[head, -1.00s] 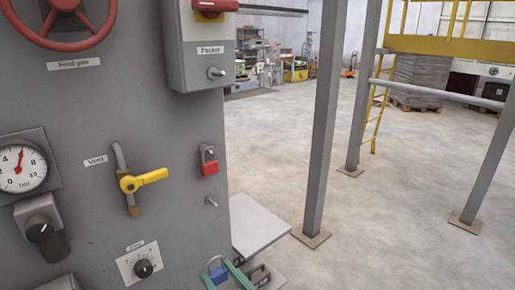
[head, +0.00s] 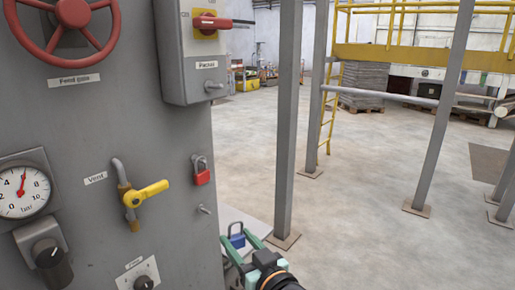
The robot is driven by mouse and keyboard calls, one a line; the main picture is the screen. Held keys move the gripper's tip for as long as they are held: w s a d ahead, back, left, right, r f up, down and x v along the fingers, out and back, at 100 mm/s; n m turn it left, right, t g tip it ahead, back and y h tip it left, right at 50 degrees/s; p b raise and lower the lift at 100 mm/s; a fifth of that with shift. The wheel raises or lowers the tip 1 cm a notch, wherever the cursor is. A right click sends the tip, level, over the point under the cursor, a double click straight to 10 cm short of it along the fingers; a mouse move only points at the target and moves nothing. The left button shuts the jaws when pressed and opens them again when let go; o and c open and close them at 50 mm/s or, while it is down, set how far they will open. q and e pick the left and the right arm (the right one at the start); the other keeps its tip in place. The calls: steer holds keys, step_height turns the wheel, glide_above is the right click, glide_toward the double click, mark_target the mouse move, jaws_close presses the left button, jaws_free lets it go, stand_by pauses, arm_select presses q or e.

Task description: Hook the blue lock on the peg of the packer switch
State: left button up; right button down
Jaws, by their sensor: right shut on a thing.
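The blue lock (head: 237,241) is at the bottom centre of the head view, its dark shackle upward. My right gripper (head: 238,250) is shut on the blue lock, with a green finger on each side of it. The packer switch (head: 190,50) is a grey box with a red handle on a yellow plate, high on the panel's right edge. Its metal peg (head: 214,86) sticks out below the "Packer" label and is bare. The lock is well below the peg and to its right. My left gripper is not in view.
A red lock (head: 202,172) hangs on the panel (head: 90,130) below the switch. A bare stub (head: 204,209) sticks out under it. The yellow vent lever (head: 146,193) is to the left. Grey posts (head: 290,120) stand to the right over open floor.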

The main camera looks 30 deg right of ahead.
steer(key=w+d+r, duration=0.3)
steer(key=w+r, duration=0.1)
steer(key=r, duration=0.6)
steer(key=n+y+p, duration=0.1)
steer(key=y, duration=0.3)
glide_toward(206, 100)
step_height(206, 100, down, 5)
steer(key=w+d, duration=0.1)
steer(key=d, duration=0.2)
steer(key=s+r+n+g+y, duration=0.1)
steer(key=s+r+n+y, duration=0.15)
steer(key=r, duration=0.35)
steer(key=shift+m, duration=0.45)
steer(key=shift+a+x, duration=0.2)
steer(key=shift+x, duration=1.6)
steer(key=shift+a+x, duration=0.2)
steer(key=shift+x, duration=1.6)
steer(key=shift+w+a+f+p, duration=0.15)
steer(key=shift+w+f+p, duration=0.25)
steer(key=shift+c, duration=1.1)
jaws_free()
